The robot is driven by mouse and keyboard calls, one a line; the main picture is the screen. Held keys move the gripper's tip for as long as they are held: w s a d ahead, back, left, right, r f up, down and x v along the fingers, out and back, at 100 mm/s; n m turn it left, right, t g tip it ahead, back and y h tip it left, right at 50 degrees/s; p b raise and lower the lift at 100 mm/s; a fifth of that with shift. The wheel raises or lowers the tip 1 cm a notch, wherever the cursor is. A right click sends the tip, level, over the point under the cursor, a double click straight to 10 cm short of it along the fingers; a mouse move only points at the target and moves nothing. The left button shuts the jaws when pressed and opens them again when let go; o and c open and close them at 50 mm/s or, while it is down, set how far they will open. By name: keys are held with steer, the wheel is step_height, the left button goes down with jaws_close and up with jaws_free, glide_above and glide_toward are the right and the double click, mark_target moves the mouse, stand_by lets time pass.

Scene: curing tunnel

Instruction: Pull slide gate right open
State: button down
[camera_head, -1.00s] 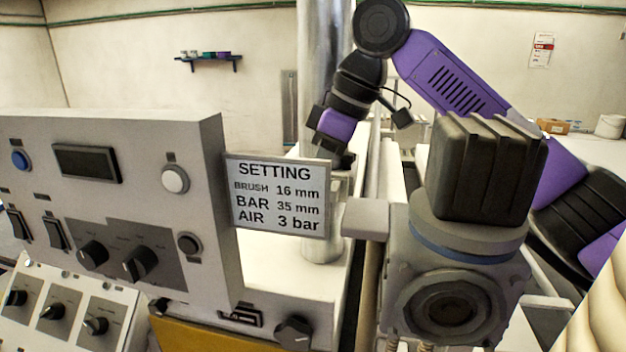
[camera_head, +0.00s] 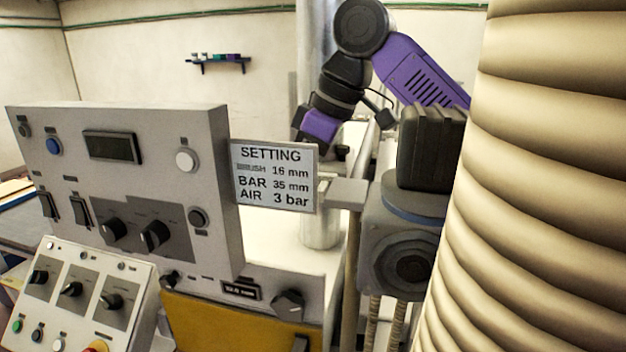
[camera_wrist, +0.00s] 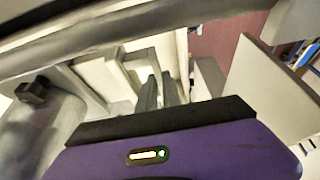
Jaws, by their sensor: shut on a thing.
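My gripper shows in the wrist view (camera_wrist: 161,90), with its two grey fingers close together beside a pale bracket-like part (camera_wrist: 110,75). The fingers are shut on a part that I take to be the handle of slide gate right; the held part is mostly hidden between them. In the head view my purple and black wrist points down behind the setting sign, and the fingertips are hidden there. The gate panel itself cannot be told apart clearly in either view.
A control panel (camera_head: 150,255) fills the left, with a setting sign (camera_head: 275,176) at its right edge. A large ribbed hose (camera_head: 545,200) blocks the right side. A grey motor-like unit (camera_head: 400,265) stands between them.

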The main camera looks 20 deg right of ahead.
steer(key=shift+s+a, duration=0.5)
steer(key=shift+s, duration=0.1)
steer(key=c, duration=1.5)
jaws_free()
steer(key=shift+r, duration=0.1)
steer(key=shift+b+v, duration=0.85)
steer(key=shift+v, duration=3)
